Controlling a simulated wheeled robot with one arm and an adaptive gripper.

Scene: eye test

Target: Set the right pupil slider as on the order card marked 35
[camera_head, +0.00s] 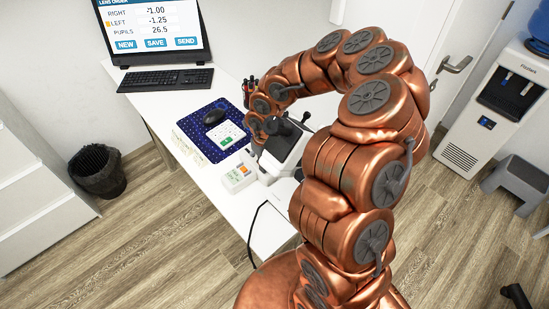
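A white device with a dark front and black parts on top (285,143) stands on the white desk, partly behind my arm. I cannot make out a pupil slider on it. A small white box with orange and green marks (240,177) sits just left of it. A white card or pad with green marks (226,134) lies on the dark blue mat; no number 35 is readable. The end of my copper arm, with my gripper (258,136), is at the device's left side. Its fingers are too small and hidden to read, and contact is unclear.
A monitor (155,28) reads RIGHT -1.00, LEFT -1.25, PUPILS 26.5. A bin (97,170) and water dispenser (500,90) stand apart.

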